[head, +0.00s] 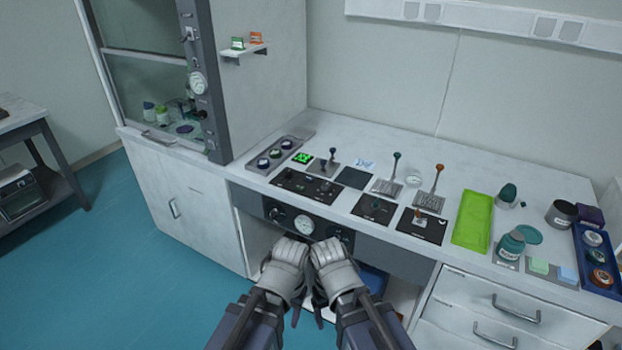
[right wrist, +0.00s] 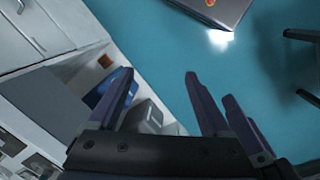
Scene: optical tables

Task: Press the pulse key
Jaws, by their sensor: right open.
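The front of the bench top carries several black control panels. One panel (head: 421,226) has a small pale raised part, and the panel beside it (head: 373,209) has a small switch-like knob. I cannot tell which control is the pulse key; labels are too small to read. My right gripper (head: 320,303) is low in front of the bench, below the panels and touching nothing that I can see. In the right wrist view its fingers (right wrist: 160,76) are apart and empty above the floor. My left gripper (head: 295,312) is close beside it; its jaws are unclear.
Upright levers with green (head: 397,156) and red (head: 439,168) knobs stand behind the panels. A green tray (head: 473,221), a bottle (head: 511,245) and a blue tray (head: 577,252) lie to the right. A gauge (head: 304,224) is on the bench front. A fume hood (head: 145,70) stands left.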

